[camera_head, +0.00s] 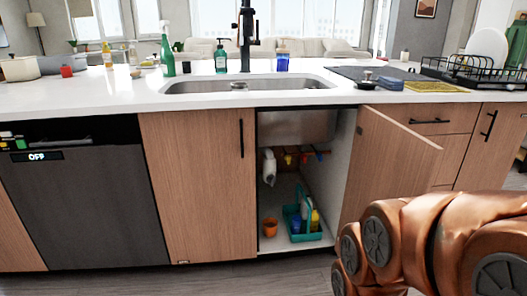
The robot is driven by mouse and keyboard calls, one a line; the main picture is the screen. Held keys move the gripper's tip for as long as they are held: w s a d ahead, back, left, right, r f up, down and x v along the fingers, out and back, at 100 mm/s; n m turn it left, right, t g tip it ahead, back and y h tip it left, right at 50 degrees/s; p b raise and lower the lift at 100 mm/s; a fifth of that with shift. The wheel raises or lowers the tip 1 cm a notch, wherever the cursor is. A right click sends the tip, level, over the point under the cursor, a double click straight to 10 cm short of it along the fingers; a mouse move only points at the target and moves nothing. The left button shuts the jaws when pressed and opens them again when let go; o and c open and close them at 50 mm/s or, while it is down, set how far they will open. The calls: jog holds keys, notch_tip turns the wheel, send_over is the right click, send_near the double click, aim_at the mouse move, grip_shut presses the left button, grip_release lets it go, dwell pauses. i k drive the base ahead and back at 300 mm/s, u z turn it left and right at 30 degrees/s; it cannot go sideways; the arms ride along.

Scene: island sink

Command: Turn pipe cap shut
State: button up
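The cabinet (348,190) under the sink stands open, with its right door (388,170) swung outward. Inside, near the back, are small red (307,157), yellow (289,159) and blue (320,155) parts in front of a brown shape. They look like pipe fittings, but they are too small to tell which one is the pipe cap or how it is turned. A white bottle-like shape (269,167) is at their left. My copper arm shows at the lower right, outside the cabinet and in front of the open door. My gripper is not in view.
A teal caddy (309,236) with bottles and an orange cup (270,227) stand on the cabinet floor. The left door (205,185) is shut. The sink (250,86), faucet (246,35) and dish rack (470,70) are above on the counter (100,88).

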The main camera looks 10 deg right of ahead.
aim_at(271, 180)
jog(key=z, duration=2.75)
jog(key=i, duration=1.15)
jog(key=u, duration=3.25)
